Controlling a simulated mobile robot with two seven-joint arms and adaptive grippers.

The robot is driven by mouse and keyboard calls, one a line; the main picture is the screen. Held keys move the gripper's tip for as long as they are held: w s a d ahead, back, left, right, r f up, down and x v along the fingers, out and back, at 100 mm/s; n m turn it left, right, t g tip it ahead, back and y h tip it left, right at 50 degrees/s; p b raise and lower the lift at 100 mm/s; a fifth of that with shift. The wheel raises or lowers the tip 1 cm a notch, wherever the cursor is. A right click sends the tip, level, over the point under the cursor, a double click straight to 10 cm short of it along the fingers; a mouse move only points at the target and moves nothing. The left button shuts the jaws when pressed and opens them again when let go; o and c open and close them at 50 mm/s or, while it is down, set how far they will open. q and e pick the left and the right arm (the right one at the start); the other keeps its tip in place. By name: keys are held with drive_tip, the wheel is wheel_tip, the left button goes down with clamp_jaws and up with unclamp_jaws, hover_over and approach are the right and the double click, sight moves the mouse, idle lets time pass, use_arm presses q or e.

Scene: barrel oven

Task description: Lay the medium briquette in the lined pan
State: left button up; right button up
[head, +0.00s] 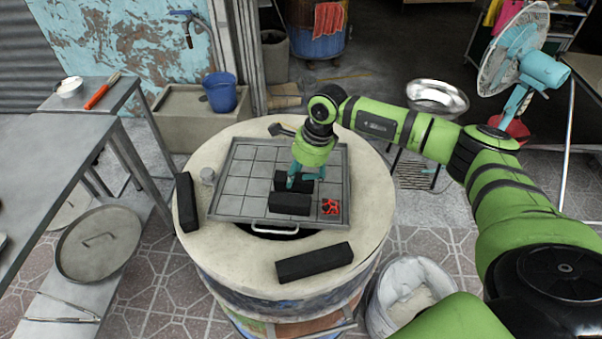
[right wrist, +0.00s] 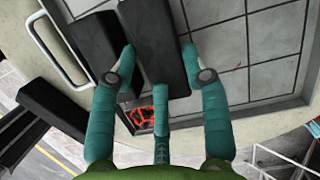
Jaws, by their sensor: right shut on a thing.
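The lined pan (head: 228,203) is a square grey tray with a grid of tiles, lying on top of the round barrel oven. My right gripper (head: 300,184) points down over the pan, shut on a black briquette (right wrist: 150,42), apparently the medium one. This briquette (head: 286,180) is at or just above the tiles; I cannot tell whether it touches them. Another black briquette (head: 290,204) lies in the pan right in front of it, and shows beside it in the right wrist view (right wrist: 98,42). My left gripper is not in view.
Two longer black briquettes rest on the oven rim, one at the left (head: 187,203) and one at the front (head: 314,262). A red and black patch (head: 330,207) shows at the pan's front right. Tiles at the pan's left are bare.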

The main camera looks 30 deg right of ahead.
drive_tip(key=shift+f, duration=0.4)
drive_tip(key=shift+f, duration=0.15)
drive_tip(key=o, duration=0.8)
